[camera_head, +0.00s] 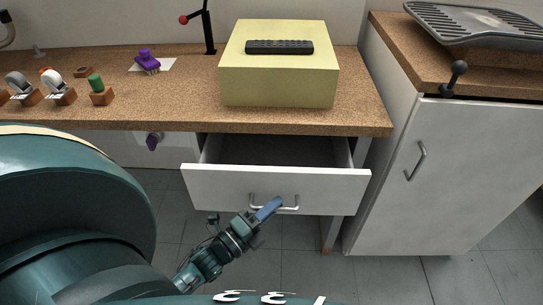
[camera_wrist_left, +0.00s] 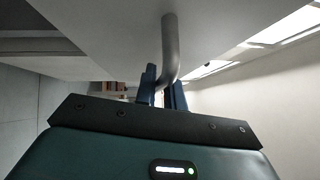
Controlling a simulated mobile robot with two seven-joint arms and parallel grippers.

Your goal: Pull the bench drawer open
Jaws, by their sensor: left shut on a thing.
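The bench drawer (camera_head: 232,190) is white and stands pulled out from under the brown bench top (camera_head: 180,103), with its dark, empty-looking inside showing. Its metal bar handle (camera_head: 291,208) is on the front panel. In the left wrist view the handle (camera_wrist_left: 170,45) runs down between the blue fingers of my left gripper (camera_wrist_left: 164,92). My right gripper is in neither view.
A yellow box (camera_head: 277,82) with a black remote (camera_head: 279,47) on it stands on the bench. A white cabinet (camera_head: 450,170) with its own handle is close on the right. Tape dispensers and small items sit at the left. Grey floor shows below the drawer.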

